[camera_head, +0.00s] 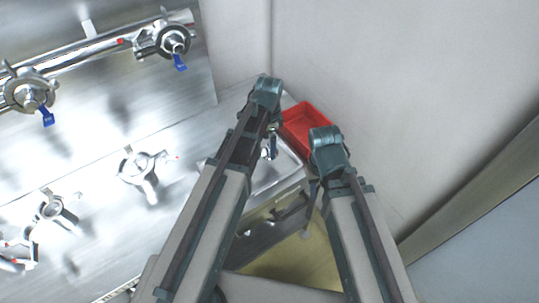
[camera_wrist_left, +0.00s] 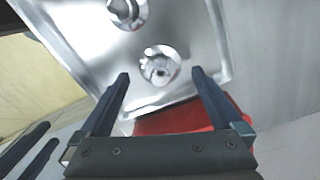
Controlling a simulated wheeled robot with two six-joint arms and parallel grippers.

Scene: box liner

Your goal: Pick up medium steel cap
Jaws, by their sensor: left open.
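Two round steel caps sit in a shiny metal tray (camera_wrist_left: 205,40) in the left wrist view. One cap (camera_wrist_left: 161,66) lies near the tray's lower part, and another with a raised knob (camera_wrist_left: 127,12) is at the top edge. I cannot tell for sure which is the medium one. My left gripper (camera_wrist_left: 160,76) is open, its fingers on either side of the lower cap in the picture, with no contact visible. In the head view my left gripper (camera_head: 270,143) is over the tray, mostly hidden by its wrist. My right gripper's two fingers (camera_wrist_left: 50,134) show apart at lower left.
A red bin (camera_head: 300,113) stands beside the tray against the pale wall, close to both wrists. Steel pipes with clamps and blue handles (camera_head: 180,62) line the metal panel at left. A yellowish surface (camera_head: 300,258) lies below the tray.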

